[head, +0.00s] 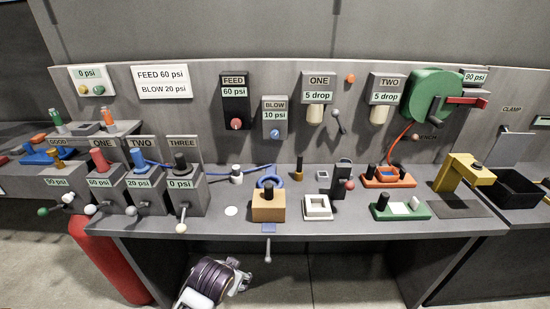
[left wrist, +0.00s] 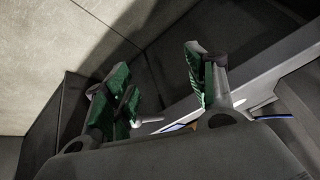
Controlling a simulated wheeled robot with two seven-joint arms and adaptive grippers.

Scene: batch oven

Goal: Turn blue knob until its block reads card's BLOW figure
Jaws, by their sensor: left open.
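The BLOW block (head: 285,118) is a small grey-blue box on the back panel and reads 10 psi. Its blue knob (head: 276,131) sits on its lower front. The white card (head: 161,91) on the panel at the left reads FEED 60 psi and BLOW 20 psi. My left gripper (head: 226,281) is low in front of the bench edge, well below the knob and apart from it. In the left wrist view its green-padded fingers (left wrist: 160,95) are spread with nothing held between them. My right gripper is not in view.
The FEED block (head: 236,108) with a red knob reads 60 psi, left of the BLOW block. A wooden block (head: 269,207) with a blue ring and a white frame (head: 317,208) stand near the front edge.

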